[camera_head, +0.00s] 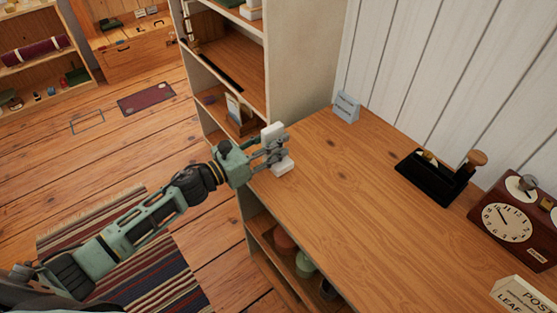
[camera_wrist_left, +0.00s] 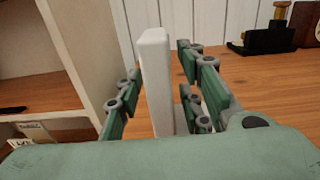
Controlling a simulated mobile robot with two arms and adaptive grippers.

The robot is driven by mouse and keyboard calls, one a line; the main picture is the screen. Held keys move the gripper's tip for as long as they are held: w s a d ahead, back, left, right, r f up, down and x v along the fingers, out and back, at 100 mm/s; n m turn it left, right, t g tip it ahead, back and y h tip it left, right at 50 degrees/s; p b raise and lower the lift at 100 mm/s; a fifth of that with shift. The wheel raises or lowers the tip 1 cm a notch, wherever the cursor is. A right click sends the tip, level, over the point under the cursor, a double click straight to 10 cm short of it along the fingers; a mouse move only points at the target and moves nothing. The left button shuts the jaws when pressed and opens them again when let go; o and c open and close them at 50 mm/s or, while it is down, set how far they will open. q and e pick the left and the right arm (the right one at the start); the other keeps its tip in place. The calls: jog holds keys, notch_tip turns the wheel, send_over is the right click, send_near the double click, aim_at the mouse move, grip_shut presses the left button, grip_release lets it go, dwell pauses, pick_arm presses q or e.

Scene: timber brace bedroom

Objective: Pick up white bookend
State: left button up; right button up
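The white bookend (camera_head: 283,166) stands upright at the near left corner of the wooden desk top (camera_head: 340,190). Its top and its foot show above and below my left gripper (camera_head: 275,150), which hides its middle. In the left wrist view the white bookend (camera_wrist_left: 155,85) stands between the two fingers of my left gripper (camera_wrist_left: 159,72). The fingers are apart, one on each side of it, with a narrow gap visible on the right side. My right gripper is not in view.
A tall shelf unit (camera_head: 300,70) stands close behind the bookend. A small blue-grey sign (camera_head: 346,106), a black stand (camera_head: 436,178) and a brown clock (camera_head: 513,222) are farther along the desk. The desk's middle is clear. Shelves below hold pots (camera_head: 305,264).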

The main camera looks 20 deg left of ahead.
pick_arm(q)
grip_shut()
dwell(0.4)
jog(key=shift+r, duration=0.2)
